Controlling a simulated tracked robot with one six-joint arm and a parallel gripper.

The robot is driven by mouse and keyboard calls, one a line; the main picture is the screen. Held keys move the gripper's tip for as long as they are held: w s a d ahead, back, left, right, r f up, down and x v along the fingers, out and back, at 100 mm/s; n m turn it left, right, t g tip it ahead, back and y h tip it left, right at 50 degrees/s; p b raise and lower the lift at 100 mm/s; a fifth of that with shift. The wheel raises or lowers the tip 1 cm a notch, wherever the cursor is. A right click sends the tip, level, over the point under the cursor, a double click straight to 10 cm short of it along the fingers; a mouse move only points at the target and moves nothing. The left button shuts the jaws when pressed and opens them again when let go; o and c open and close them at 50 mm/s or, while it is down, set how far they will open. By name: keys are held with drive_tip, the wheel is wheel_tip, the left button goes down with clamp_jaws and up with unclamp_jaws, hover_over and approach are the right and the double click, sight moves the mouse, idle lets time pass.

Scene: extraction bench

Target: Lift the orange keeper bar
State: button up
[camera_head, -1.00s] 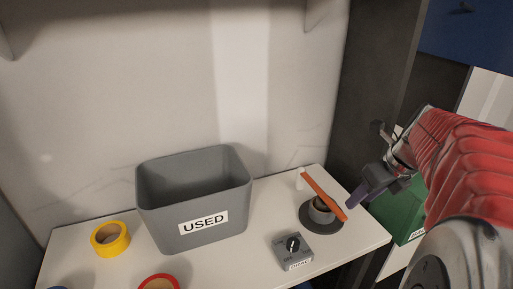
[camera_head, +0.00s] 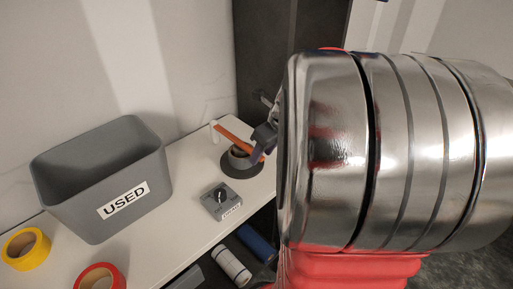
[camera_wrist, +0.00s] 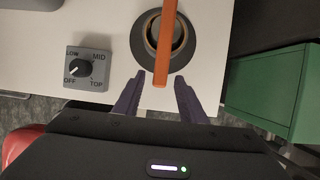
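The orange keeper bar (camera_wrist: 165,45) lies across a round grey fixture (camera_wrist: 184,38) at the bench's right end. In the wrist view its near end reaches down between the two purple fingertips of my gripper (camera_wrist: 157,82). The fingers are open, with a gap on each side of the bar. In the head view the bar (camera_head: 233,136) slants over the fixture, and my gripper (camera_head: 265,135) is at its near right end, partly hidden behind my arm.
A grey dial box (camera_wrist: 87,68) stands left of the fixture; its knob points toward OFF. A grey bin marked USED (camera_head: 100,185), a yellow tape roll (camera_head: 26,248) and a red one (camera_head: 99,277) sit farther left. A green cabinet (camera_wrist: 270,92) stands at right.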

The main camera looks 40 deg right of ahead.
drive_tip(key=shift+c, duration=0.7)
clamp_jaws()
drive_tip(key=shift+d+r, duration=0.1)
drive_tip(key=shift+r, duration=0.1)
